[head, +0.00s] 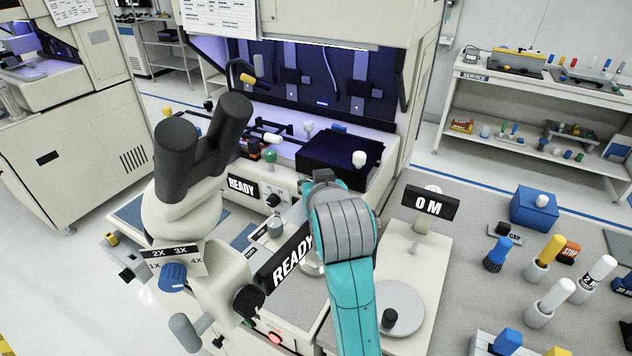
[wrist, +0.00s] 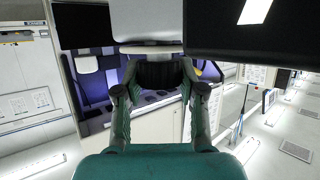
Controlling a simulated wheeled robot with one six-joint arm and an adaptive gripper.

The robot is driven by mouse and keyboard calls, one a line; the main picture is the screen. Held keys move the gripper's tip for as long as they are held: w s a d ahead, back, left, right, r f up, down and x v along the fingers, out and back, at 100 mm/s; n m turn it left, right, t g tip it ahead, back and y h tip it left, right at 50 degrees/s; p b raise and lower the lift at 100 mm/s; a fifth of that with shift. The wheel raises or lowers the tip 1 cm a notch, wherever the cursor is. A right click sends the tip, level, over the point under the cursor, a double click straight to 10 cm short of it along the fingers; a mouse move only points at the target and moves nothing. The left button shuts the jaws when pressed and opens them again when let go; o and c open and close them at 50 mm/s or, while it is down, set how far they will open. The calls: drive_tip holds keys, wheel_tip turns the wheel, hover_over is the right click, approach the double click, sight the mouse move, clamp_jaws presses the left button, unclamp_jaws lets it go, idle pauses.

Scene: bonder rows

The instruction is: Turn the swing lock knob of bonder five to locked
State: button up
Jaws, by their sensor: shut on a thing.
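My gripper shows in the wrist view (wrist: 158,78), its two fingers closed from both sides on a dark, knob-like part (wrist: 158,72) just under a pale rounded edge. The fingers cover much of it, and I cannot read a mark or its turn position. In the head view my teal and grey arm reaches to the front of the near bonder (head: 285,165) and hides the fingertips and what they hold. I see no number five on this bonder. I cannot tell for sure that the held part is the swing lock knob.
The microscope (head: 185,190) stands left of my arm, with a READY sign (head: 285,265) close beside it. A black 0 M display (head: 430,203) on a pale stand is close on the right. Coloured-handled tools (head: 550,250) crowd the right bench. A floor aisle lies beyond.

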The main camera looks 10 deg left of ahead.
drive_tip(key=o, duration=1.2)
drive_tip(key=shift+c, duration=0.2)
drive_tip(key=v, duration=1.2)
